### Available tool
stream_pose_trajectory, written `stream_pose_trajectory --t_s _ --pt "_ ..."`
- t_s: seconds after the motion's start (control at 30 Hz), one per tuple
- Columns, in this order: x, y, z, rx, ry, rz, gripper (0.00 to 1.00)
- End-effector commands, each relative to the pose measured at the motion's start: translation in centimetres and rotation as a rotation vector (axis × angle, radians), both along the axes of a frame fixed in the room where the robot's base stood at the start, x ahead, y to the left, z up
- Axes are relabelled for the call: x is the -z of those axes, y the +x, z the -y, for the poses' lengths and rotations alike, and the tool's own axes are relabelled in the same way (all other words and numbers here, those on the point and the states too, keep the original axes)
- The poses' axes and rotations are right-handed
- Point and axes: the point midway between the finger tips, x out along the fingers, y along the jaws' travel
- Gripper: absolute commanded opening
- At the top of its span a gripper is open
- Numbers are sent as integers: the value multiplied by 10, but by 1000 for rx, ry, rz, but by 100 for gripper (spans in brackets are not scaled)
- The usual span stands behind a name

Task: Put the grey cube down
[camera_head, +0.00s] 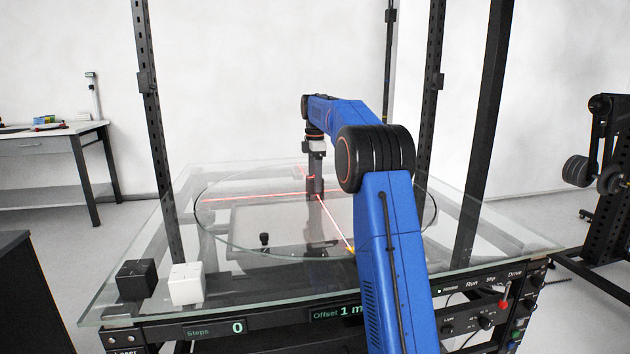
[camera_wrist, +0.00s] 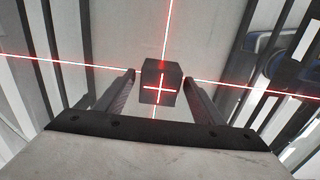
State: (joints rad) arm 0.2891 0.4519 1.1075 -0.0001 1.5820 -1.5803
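The grey cube (camera_wrist: 160,82) sits between the two fingertips of my gripper (camera_wrist: 159,74) in the wrist view. A thin gap shows between the cube and the left finger, and the right finger is very close to it. The fingers look a little wider than the cube. A red laser cross falls on the cube's face. In the head view, my gripper (camera_head: 315,188) points straight down near the middle of the round glass turntable (camera_head: 225,232), where the red lines cross. The cube's underside is hidden, but it is low, at or close to the glass.
A black cube (camera_head: 137,279) and a white cube (camera_head: 186,283) stand on the glass top's front left corner. Dark upright posts (camera_head: 157,130) frame the table. A control panel (camera_head: 490,310) runs along the front. The glass around my gripper is mostly clear.

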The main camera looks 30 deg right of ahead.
Motion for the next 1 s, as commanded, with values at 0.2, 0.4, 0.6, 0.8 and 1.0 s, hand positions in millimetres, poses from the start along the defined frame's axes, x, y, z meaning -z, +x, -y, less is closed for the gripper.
stream_pose_trajectory --t_s 0.2,0.4,0.6,0.8,1.0 --pt "-4 0 0 0 0 1 62" --pt "-31 1 0 0 -1 3 62" --pt "-70 1 0 0 -1 3 62" --pt "-102 1 0 0 -1 2 62" --pt "-119 1 0 0 0 1 62"
